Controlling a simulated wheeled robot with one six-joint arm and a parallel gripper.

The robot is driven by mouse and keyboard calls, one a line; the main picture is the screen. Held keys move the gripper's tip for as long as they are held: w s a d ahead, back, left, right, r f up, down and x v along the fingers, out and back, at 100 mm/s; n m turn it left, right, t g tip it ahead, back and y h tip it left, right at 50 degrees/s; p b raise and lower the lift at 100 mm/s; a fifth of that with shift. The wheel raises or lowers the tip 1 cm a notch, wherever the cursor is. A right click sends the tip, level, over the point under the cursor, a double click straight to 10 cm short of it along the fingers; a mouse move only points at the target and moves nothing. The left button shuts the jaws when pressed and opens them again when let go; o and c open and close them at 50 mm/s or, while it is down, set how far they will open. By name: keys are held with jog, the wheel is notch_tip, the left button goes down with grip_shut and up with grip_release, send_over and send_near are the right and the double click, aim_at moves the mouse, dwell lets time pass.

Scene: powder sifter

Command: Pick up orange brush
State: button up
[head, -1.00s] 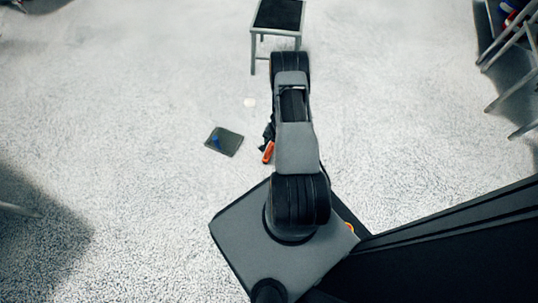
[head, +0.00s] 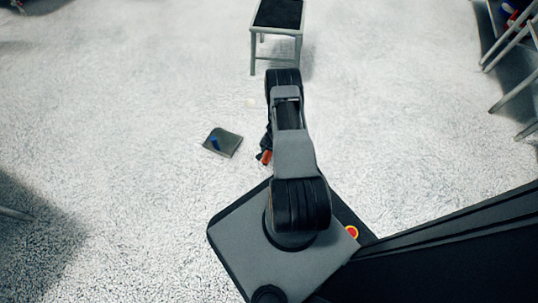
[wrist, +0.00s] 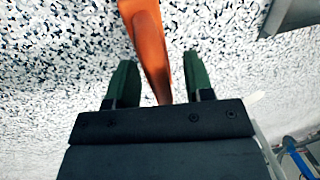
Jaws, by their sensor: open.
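The orange brush (head: 266,157) lies on the speckled floor beside my arm in the head view, mostly hidden by the arm and gripper. In the wrist view its orange handle (wrist: 150,50) runs from the top edge down between my two green fingertips. My gripper (wrist: 160,80) is open, with a finger on each side of the handle and a visible gap on both sides. In the head view my gripper (head: 265,145) is small and dark, right at the brush. The brush's other end is out of the wrist view.
A dark square mat (head: 222,143) with a small blue item (head: 214,140) on it lies left of the brush. A black-topped stool (head: 278,14) stands behind. Metal legs stand at the far right. Floor at left is clear.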

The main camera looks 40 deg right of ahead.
grip_shut()
dwell(0.3)
jog(key=shift+r, duration=0.1)
